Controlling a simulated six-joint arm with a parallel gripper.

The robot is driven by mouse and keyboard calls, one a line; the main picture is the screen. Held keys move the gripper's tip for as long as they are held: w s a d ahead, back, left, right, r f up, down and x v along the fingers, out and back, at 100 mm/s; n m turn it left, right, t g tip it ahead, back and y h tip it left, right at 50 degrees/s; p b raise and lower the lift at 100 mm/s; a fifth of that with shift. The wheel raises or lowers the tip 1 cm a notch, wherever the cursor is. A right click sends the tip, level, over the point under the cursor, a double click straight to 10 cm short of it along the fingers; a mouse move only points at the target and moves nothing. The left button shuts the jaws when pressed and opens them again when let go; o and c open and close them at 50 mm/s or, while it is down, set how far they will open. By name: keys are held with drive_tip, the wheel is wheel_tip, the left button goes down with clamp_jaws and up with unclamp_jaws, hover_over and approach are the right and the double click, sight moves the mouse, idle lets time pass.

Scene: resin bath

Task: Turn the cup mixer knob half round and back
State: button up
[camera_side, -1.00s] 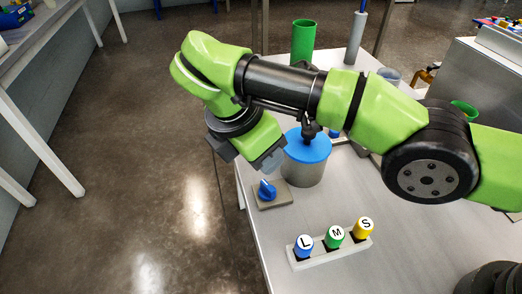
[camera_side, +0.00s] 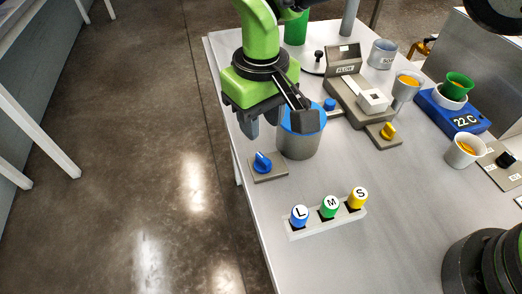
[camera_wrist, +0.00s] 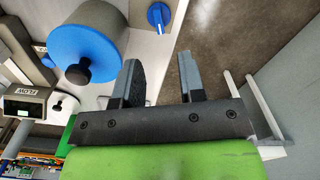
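A blue knob (camera_side: 262,162) sits on a small grey plate at the table's left edge; it also shows at the top of the wrist view (camera_wrist: 159,16). A yellow knob (camera_side: 388,131) sits on another small plate to the right. I cannot read a label that tells which is the cup mixer knob. My gripper (camera_side: 262,126) points down, above and apart from the blue knob, beside the blue-lidded grey pot. Its two fingers stand apart and empty in the wrist view (camera_wrist: 160,76).
The grey pot with a blue lid (camera_side: 298,143) stands close beside my gripper. A rack with L, M and S caps (camera_side: 324,220) is in front. A flow unit (camera_side: 352,88), cups and a blue scale (camera_side: 450,111) stand right.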

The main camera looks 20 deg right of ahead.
sight(261, 156)
wheel_tip(261, 156, down, 9)
drive_tip(key=shift+r, duration=0.1)
idle(0.3)
clamp_jaws()
